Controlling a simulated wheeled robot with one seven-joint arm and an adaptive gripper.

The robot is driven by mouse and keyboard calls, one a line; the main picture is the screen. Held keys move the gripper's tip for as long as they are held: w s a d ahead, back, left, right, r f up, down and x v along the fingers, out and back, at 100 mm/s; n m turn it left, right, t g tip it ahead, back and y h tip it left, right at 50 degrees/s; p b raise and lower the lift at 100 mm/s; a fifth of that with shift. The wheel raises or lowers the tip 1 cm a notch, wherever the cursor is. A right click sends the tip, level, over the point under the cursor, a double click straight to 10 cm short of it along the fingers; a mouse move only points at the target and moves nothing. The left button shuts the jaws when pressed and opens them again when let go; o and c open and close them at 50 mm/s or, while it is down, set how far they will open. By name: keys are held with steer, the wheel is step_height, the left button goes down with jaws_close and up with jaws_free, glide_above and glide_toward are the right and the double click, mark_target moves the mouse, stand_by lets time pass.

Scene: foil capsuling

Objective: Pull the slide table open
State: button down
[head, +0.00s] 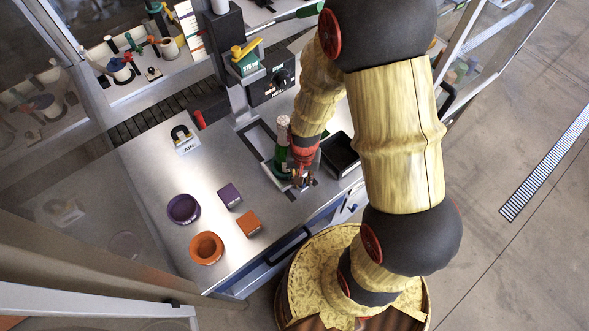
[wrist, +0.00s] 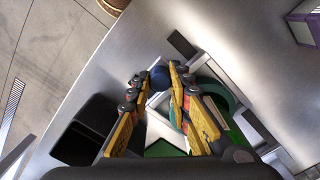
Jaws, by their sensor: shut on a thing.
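My gripper (head: 301,178) is low over the front of the workstation, beside a green bottle (head: 281,150). In the wrist view my gripper (wrist: 159,80) has its two fingers shut on a dark blue round knob (wrist: 159,74), which appears to be the slide table's handle. The slide table lies largely under the gripper and the bottle. Green surfaces (wrist: 165,148) show between and beside the fingers in the wrist view. The knob is hidden in the head view.
A black open bin (head: 341,155) is right of the gripper. A machine column (head: 232,60) stands behind.

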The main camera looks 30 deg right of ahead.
steer(key=shift+s+d, duration=0.2)
steer(key=shift+s, duration=0.85)
steer(key=c, duration=1.9)
jaws_free()
steer(key=shift+w+r, duration=0.15)
steer(key=shift+r, duration=0.35)
step_height(320, 180, up, 7)
